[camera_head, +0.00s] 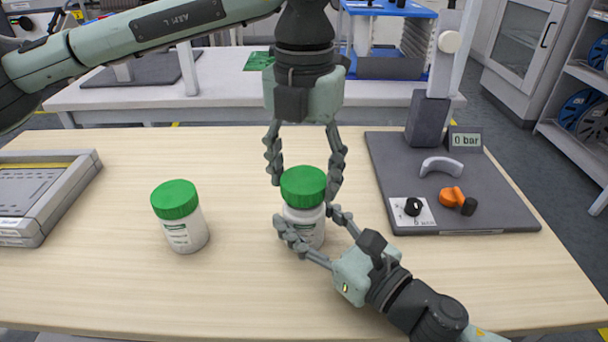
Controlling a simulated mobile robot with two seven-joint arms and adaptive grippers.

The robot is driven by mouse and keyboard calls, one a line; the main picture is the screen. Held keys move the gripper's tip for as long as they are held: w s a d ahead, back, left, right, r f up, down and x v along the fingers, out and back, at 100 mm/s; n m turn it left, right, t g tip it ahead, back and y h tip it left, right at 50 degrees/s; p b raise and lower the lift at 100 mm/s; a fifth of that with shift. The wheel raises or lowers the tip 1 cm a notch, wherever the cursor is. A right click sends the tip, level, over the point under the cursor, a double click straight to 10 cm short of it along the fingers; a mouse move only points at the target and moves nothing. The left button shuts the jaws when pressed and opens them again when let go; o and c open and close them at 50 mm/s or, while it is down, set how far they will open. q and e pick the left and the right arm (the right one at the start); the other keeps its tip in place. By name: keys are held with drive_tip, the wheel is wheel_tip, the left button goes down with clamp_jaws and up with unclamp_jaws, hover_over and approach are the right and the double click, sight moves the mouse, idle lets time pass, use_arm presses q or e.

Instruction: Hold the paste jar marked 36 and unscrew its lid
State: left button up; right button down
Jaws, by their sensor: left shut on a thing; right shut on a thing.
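A white jar (304,227) with a green lid (303,187) stands upright on the wooden table, in the middle. My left gripper (305,180) reaches down from above with its fingers on both sides of the green lid, shut on it. My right gripper (306,222) comes from the lower right and is shut around the jar's white body. Its fingers cover much of the label, so no number can be read there. A second white jar (184,233) with a green lid stands apart to the left; its label print is too small to read.
A grey tray (40,222) lies at the table's left edge. At the right is a dark board (400,160) with an upright post, a "0 bar" display (465,140), a grey handle, an orange part and a black knob. The table between the two jars is clear.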

sight(304, 179)
use_arm(q)
drive_tip(key=shift+r, duration=2)
use_arm(e)
drive_tip(key=shift+c, duration=2.4)
unclamp_jaws()
drive_tip(key=shift+d, duration=0.1)
